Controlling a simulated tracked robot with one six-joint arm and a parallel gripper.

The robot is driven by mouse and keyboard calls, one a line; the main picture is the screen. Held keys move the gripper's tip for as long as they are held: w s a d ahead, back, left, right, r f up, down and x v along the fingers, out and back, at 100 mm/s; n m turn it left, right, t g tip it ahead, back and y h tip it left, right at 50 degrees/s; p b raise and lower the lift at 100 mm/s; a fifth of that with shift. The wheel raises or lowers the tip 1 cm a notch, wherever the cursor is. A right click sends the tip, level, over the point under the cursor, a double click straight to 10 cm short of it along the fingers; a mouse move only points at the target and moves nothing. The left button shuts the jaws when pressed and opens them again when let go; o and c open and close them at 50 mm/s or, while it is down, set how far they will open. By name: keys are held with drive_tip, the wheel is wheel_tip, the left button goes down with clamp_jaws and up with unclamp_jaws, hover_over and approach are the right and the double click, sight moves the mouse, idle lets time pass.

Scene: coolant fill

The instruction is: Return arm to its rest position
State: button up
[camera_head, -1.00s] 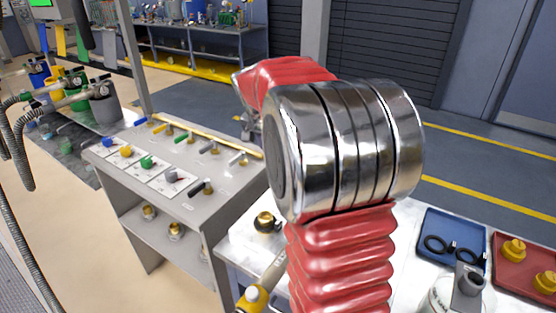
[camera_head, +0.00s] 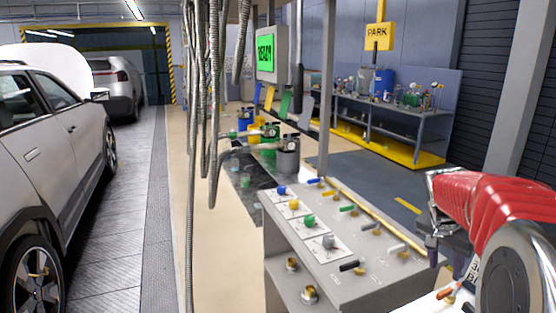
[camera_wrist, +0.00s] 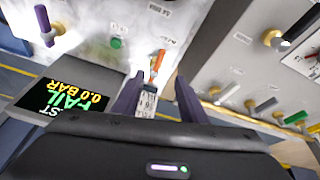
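My red-sleeved arm (camera_head: 505,205) enters at the right edge of the head view, bent over, with its end hanging near the right end of the grey panel. My gripper shows in the wrist view (camera_wrist: 158,92) as two dark purple fingers set apart. Between and beyond them lies a small white label with an orange-tipped piece (camera_wrist: 156,66); I see no contact with the fingers. The gripper looks open and empty. In the head view its fingertips are hard to make out.
A grey valve console (camera_head: 345,270) with coloured knobs and levers stands in front of the arm. A display (camera_wrist: 62,98) reads "FAIL 0.0 BAR". Hoses (camera_head: 205,100) hang left of the console. A silver car (camera_head: 50,160) stands at far left. A yellow PARK sign (camera_head: 378,31) is behind.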

drive_tip(key=s+a+n+t+y, duration=0.2)
drive_tip(key=s+a+n, duration=0.3)
drive_tip(key=s+a, duration=0.6)
drive_tip(key=s+a+r+n+t+y, duration=0.1)
drive_tip(key=s+a+n+t, duration=0.1)
drive_tip(key=s+a+n, duration=0.4)
drive_tip(key=shift+s+a+r+n+y, duration=0.15)
drive_tip(key=shift+s+a, duration=1.2)
drive_tip(key=shift+a, duration=1.5)
drive_tip(key=shift+s+a+n+y, duration=0.2)
drive_tip(key=shift+s+a, duration=1.15)
drive_tip(key=shift+a, duration=1.5)
